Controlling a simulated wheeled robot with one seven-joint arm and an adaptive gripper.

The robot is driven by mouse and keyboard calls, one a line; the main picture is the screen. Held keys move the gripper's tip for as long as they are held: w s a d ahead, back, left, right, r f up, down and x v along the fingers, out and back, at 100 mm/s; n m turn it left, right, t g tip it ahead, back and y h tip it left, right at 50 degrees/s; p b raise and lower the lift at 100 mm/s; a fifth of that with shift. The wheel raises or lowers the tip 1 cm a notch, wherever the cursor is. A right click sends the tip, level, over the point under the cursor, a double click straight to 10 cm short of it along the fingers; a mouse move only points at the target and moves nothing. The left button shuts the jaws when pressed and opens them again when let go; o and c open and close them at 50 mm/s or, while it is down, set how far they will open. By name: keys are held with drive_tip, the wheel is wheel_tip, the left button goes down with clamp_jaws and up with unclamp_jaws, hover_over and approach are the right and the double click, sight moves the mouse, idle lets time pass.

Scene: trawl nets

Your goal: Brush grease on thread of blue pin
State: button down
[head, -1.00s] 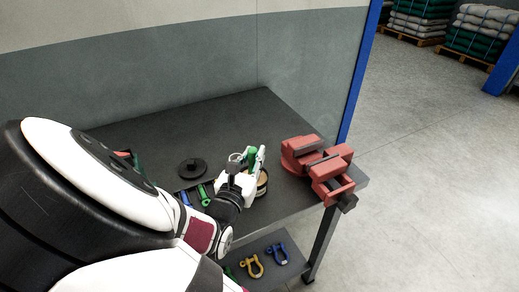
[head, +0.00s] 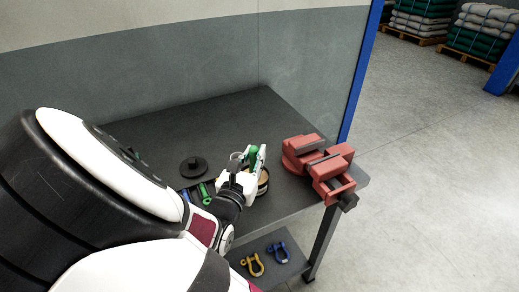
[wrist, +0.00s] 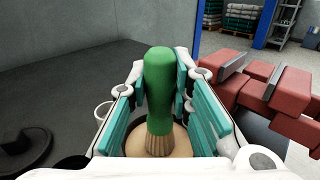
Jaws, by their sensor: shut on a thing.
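My gripper (wrist: 160,105) is shut on the green handle of a brush (wrist: 159,85), which also shows in the head view (head: 252,153). The brush is roughly upright, with its tan bristles down over a tin of tan grease (wrist: 181,146). The tin (head: 263,184) stands on the bench, partly hidden behind my gripper. Whether the bristles touch the grease, I cannot tell. A blue pin (head: 185,195) lies left of my gripper beside a green pin (head: 205,194). My arm partly covers the blue pin, and its thread cannot be made out.
A red vise (head: 318,163) stands at the bench's right end, right of my gripper. A round black part (head: 193,167) sits behind the pins. A yellow shackle (head: 252,265) and a blue shackle (head: 278,252) lie on the lower shelf. The back of the bench (head: 250,112) is clear.

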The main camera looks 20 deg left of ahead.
drive_tip(key=shift+r+p, duration=1.75)
drive_tip(key=shift+r, duration=1.75)
drive_tip(key=shift+f, duration=0.1)
